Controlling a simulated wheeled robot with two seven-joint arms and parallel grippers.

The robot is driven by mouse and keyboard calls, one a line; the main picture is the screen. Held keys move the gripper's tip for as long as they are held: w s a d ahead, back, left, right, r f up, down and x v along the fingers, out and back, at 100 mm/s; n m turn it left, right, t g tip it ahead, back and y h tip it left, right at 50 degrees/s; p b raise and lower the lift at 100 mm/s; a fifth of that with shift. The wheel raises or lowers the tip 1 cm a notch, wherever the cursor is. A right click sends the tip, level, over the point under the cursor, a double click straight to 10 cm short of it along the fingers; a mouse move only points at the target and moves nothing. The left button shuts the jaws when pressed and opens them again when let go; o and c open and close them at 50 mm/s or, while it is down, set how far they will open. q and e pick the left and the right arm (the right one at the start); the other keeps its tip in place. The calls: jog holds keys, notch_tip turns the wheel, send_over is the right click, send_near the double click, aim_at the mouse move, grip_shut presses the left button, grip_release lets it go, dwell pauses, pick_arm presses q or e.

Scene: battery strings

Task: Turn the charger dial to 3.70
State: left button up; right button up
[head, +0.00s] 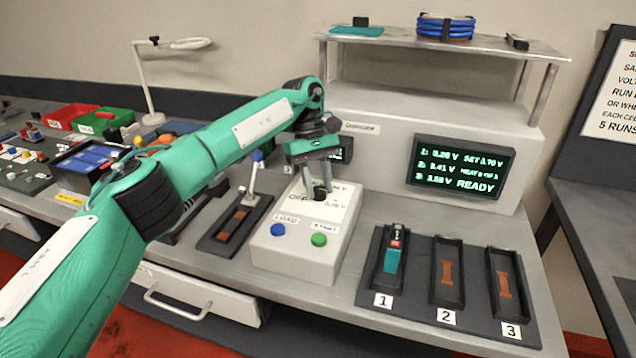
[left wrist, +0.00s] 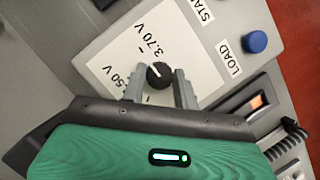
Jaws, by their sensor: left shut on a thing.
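The charger dial (left wrist: 159,75) is a small black knob with a white pointer line, on the sloped white panel of the charger box (head: 265,252). My left gripper (head: 320,190) has its fingers on either side of the dial and is shut on it; it also shows in the left wrist view (left wrist: 159,88). The pointer line slants to the upper left there, near the 3.70 V label (left wrist: 168,40). A label ending in .50 V is also beside it. The charger screen (head: 460,166) appears to read SET 3.70 V, with READY on the bottom line. My right gripper is not in view.
Blue (head: 278,229) and green (head: 319,239) buttons sit in front of the dial. A numbered three-slot tray (head: 420,318) stands to the right, with a teal cell (head: 392,255) in slot 1. A lever fixture (head: 237,222) is on the left. A shelf (head: 440,42) stands above.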

pick_arm(q)
jog(key=o, duration=1)
jog(key=shift+w+r, duration=0.1)
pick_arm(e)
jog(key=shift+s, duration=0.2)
pick_arm(q)
jog(key=shift+w+a+r, duration=0.1)
jog(key=shift+r, duration=0.2)
jog(key=shift+p+v, duration=5.1)
jog(key=shift+v, duration=1.35)
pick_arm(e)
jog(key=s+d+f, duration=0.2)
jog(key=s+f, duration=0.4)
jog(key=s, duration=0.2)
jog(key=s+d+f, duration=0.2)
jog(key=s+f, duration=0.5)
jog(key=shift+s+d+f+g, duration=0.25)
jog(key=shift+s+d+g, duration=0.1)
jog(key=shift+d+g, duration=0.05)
